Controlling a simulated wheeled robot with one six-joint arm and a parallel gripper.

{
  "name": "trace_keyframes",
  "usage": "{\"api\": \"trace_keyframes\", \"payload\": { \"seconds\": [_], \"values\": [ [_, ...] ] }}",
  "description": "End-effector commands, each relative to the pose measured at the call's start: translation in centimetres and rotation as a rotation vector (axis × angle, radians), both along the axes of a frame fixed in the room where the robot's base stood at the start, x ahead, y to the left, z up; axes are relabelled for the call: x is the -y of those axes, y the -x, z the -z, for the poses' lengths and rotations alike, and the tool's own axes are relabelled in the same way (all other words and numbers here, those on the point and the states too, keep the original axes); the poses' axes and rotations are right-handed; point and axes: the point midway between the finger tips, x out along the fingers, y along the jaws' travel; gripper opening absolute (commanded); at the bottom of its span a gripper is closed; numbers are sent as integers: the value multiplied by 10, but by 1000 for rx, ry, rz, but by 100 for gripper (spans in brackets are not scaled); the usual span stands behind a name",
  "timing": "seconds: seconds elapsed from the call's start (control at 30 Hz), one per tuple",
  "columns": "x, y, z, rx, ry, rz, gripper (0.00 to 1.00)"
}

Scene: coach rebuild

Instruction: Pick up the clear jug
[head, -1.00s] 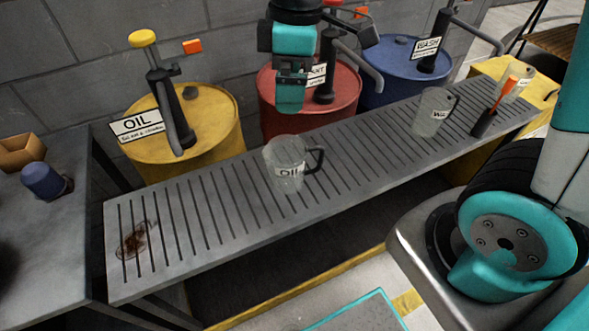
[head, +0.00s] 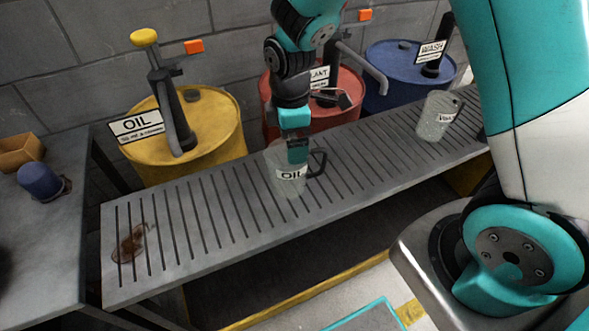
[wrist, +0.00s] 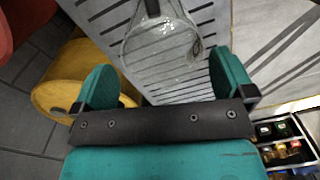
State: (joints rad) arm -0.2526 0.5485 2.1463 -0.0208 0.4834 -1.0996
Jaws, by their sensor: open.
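A clear jug with an OIL label and a dark handle stands upright on the slatted rack. It shows in the head view (head: 290,184) and at the top of the wrist view (wrist: 162,45). In the head view my gripper (head: 295,152) overlaps the jug's upper part and hides part of its rim. In the wrist view my gripper (wrist: 165,82) is open, with teal fingers spread wide. The jug lies ahead of and between the fingers, with no clear contact.
The grey slatted rack (head: 190,232) has free room left of the jug, with a brown stain (head: 130,243) near its left end. Yellow (head: 215,130), red (head: 345,105) and blue (head: 400,75) drums stand behind.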

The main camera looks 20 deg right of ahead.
Motion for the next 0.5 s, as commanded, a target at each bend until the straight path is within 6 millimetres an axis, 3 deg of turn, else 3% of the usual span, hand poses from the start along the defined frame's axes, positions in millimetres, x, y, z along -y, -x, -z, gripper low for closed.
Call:
{"api": "trace_keyframes", "payload": {
  "seconds": [0.3, 0.5],
  "values": [
    [-2, 4, 45, -4, 1, 0, 100],
    [-2, 4, 49, 0, 0, 0, 100]
  ]
}}
